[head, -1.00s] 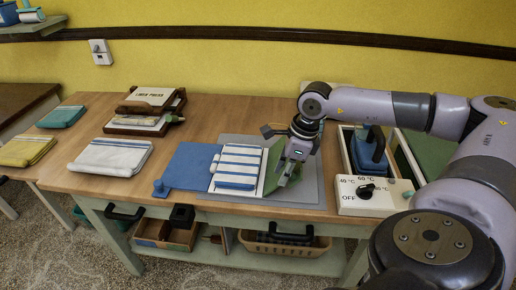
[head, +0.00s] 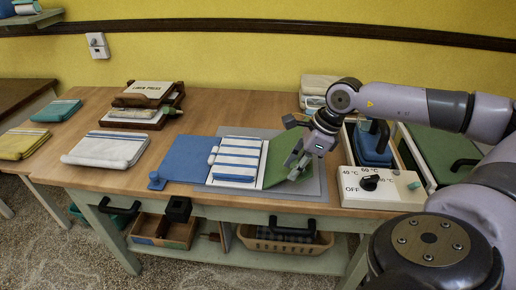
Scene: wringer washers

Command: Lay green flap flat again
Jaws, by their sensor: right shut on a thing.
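The green flap (head: 278,158) spreads out to the right of a white and blue striped cloth (head: 238,160). It looks low and nearly flat over a grey mat (head: 318,190); I cannot tell whether its right edge touches the mat. My right gripper (head: 298,168) is shut on the flap's right edge, and its fingers hide part of that edge. A blue flap (head: 190,158) lies flat to the left of the striped cloth. My left gripper is not in view.
A white control box (head: 378,190) with a black knob and a tray holding a blue iron-like object (head: 372,148) stand close right of my gripper. Folded linen (head: 106,150) and a wooden linen press (head: 148,98) are on the left. Bare wood lies behind the flaps.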

